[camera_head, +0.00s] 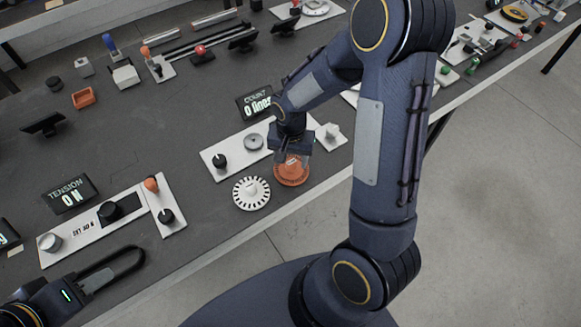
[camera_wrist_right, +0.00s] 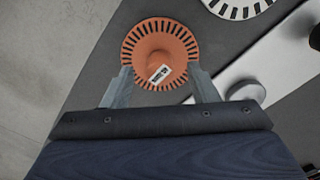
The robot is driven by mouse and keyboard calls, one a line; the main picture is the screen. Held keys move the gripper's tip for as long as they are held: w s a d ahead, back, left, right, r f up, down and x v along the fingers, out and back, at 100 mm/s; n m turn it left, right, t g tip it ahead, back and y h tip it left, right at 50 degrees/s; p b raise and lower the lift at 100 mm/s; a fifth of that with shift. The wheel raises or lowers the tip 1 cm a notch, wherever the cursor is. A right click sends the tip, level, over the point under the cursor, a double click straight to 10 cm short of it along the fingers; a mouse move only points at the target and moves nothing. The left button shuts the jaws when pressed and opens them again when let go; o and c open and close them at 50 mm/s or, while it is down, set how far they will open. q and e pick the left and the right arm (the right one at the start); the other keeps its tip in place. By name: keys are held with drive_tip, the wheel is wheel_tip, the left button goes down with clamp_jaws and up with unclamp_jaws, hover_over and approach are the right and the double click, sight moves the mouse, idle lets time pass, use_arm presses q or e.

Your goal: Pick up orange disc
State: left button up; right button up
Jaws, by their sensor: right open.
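The orange disc (camera_head: 292,174) lies flat near the table's front edge, slotted around its rim, with a raised hub. In the right wrist view the disc (camera_wrist_right: 160,40) shows at the top centre, with a small white label on its hub. My right gripper (camera_head: 292,158) is over the disc, pointing down. In the wrist view its two fingers (camera_wrist_right: 160,80) are apart, on either side of the disc's lower half, with nothing shut between them. Whether they touch the disc cannot be told. My left gripper (camera_head: 110,268) is at the lower left, away from the disc; its jaw state is unclear.
A white slotted disc (camera_head: 251,193) lies just left of the orange one. Behind stands a white panel (camera_head: 226,172) with a black knob and a grey disc, and a counter display (camera_head: 258,103). A tension display (camera_head: 69,193) and switch panels fill the left. The table's edge is close in front.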

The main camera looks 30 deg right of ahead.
wheel_tip(320, 180, down, 2)
drive_tip(key=shift+c, duration=0.2)
drive_tip(key=c, duration=1.1)
drive_tip(key=shift+o, duration=0.2)
drive_tip(key=shift+r, duration=0.15)
